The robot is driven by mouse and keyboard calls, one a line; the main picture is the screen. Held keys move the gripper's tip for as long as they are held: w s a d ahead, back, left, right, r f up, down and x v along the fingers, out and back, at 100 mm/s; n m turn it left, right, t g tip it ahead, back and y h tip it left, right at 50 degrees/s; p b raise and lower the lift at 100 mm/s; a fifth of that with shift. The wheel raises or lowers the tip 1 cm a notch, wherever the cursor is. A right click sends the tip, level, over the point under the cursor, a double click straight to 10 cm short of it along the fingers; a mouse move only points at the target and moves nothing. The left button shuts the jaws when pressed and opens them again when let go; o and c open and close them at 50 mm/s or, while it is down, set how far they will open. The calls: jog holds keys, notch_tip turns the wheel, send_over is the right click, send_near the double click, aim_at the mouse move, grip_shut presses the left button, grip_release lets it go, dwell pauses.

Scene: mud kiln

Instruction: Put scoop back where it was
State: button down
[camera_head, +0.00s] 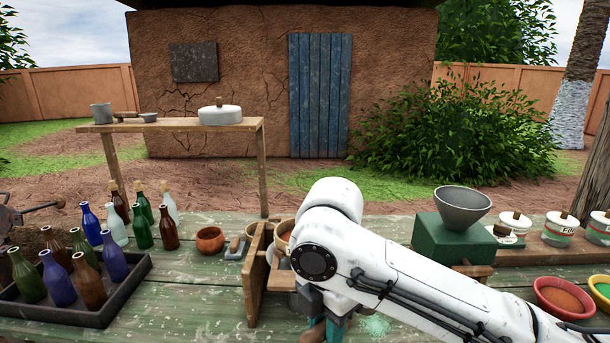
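My gripper (336,328) is low at the bottom edge, right of the upright wooden board. My white arm covers most of it, and whether its fingers are open or shut does not show. A brown piece (312,334) shows beside it; I cannot tell if this is a scoop handle or if it is held. A small scoop-like tool with a wooden handle and grey cup (149,117) lies on the raised back shelf (190,126). A grey tool with a wooden handle (236,248) lies on the table left of the board.
The wooden board (256,272) stands close left of my gripper. A tray (124,300) of bottles is at left, a clay bowl (210,240) near the middle. A green box with a grey funnel (462,207), lidded tins (559,229) and a red powder bowl (563,299) are right. Pale green powder (376,325) lies on the table.

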jog(key=d+f+m, duration=1)
jog(key=f+m, duration=0.5)
jog(key=f, duration=0.1)
jog(key=s+d+f+m, duration=0.3)
jog(key=s+f+m, duration=0.1)
jog(key=f+m, duration=0.1)
jog(key=s+d+f+m, duration=0.3)
jog(key=s+f+m, duration=0.2)
jog(key=f, duration=0.3)
jog(key=shift+s+m, duration=0.25)
jog(key=shift+m, duration=0.25)
jog(key=shift+d, duration=0.1)
